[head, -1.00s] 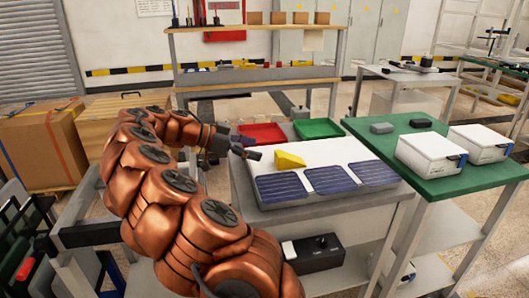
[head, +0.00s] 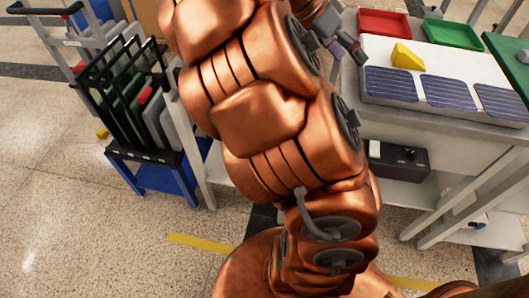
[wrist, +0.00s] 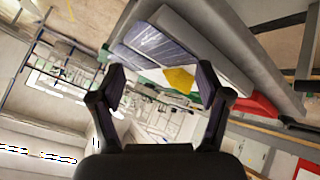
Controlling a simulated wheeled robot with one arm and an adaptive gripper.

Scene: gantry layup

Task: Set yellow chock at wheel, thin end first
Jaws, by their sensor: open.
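The yellow chock (head: 407,57) is a wedge lying on the white top of a grey bench, just behind the blue solar panels. It also shows in the wrist view (wrist: 179,79), between my fingers in the picture but beyond them. My gripper (head: 350,50) is left of the chock in the head view, apart from it; my arm covers part of the view. In the wrist view my gripper (wrist: 162,82) is open and empty, with both fingers spread. I cannot make out the wheel in any view.
Several solar panels (head: 455,91) lie along the bench's front edge. A red tray (head: 384,23) and a green tray (head: 452,33) stand behind. A black box (head: 398,160) sits on the lower shelf. A blue rack (head: 150,172) stands at left. The floor at lower left is clear.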

